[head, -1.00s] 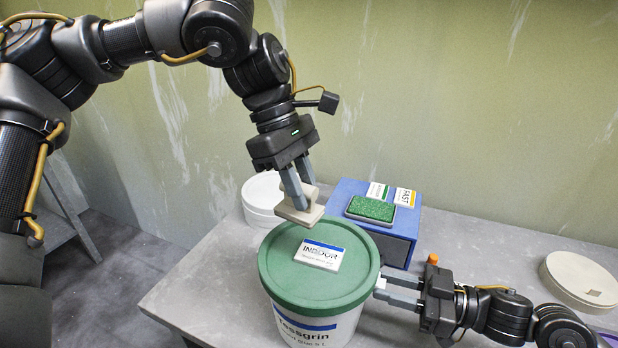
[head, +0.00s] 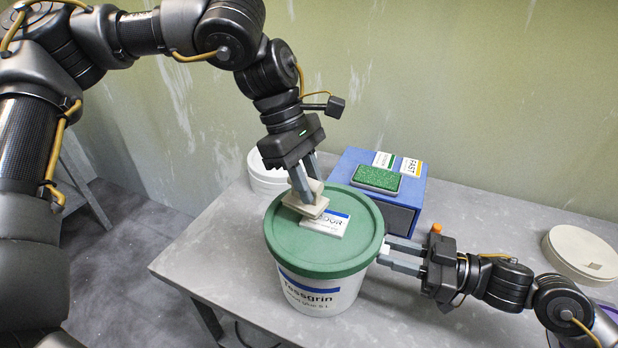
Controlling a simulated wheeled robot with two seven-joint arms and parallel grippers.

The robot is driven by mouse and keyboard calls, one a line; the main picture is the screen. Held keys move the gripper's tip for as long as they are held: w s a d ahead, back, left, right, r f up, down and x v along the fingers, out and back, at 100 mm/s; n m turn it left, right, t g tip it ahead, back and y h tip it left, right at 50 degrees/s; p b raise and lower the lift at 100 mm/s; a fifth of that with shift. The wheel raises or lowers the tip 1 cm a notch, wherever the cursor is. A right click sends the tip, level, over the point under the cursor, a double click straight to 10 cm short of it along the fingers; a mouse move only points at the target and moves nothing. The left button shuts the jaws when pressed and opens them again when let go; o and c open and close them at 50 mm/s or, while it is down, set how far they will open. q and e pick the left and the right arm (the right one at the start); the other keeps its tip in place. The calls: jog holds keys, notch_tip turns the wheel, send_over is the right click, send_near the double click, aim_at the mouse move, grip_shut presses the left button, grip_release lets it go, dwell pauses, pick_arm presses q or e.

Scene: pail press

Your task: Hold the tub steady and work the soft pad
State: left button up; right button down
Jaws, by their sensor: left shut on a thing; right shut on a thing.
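The white tub (head: 345,297) with a green lid (head: 285,240) stands upright on the grey table. A white label with a blue band (head: 328,228) lies on the lid; its left part is hidden. My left gripper (head: 304,186) is shut on the beige soft pad (head: 308,205) and holds it over the label's left end. The pad looks low on the lid, but I cannot tell whether it presses on it. My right gripper (head: 386,254) is shut on the tub at its right side, just below the lid's rim.
A blue box (head: 398,215) behind the tub carries a green pad in a tray (head: 377,179) and two small cards (head: 411,166). A white round container (head: 265,178) stands behind left. A round beige lid (head: 583,252) lies far right. The table's left front is clear.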

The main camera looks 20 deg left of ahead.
pick_arm(q)
jog(key=shift+f, duration=1)
dwell(0.4)
jog(key=shift+d, duration=0.1)
jog(key=shift+d, duration=3.8)
jog(key=shift+s+f, duration=0.1)
jog(key=shift+a, duration=0.2)
jog(key=shift+a, duration=0.25)
jog(key=shift+a+r, duration=0.2)
jog(key=shift+a, duration=3.35)
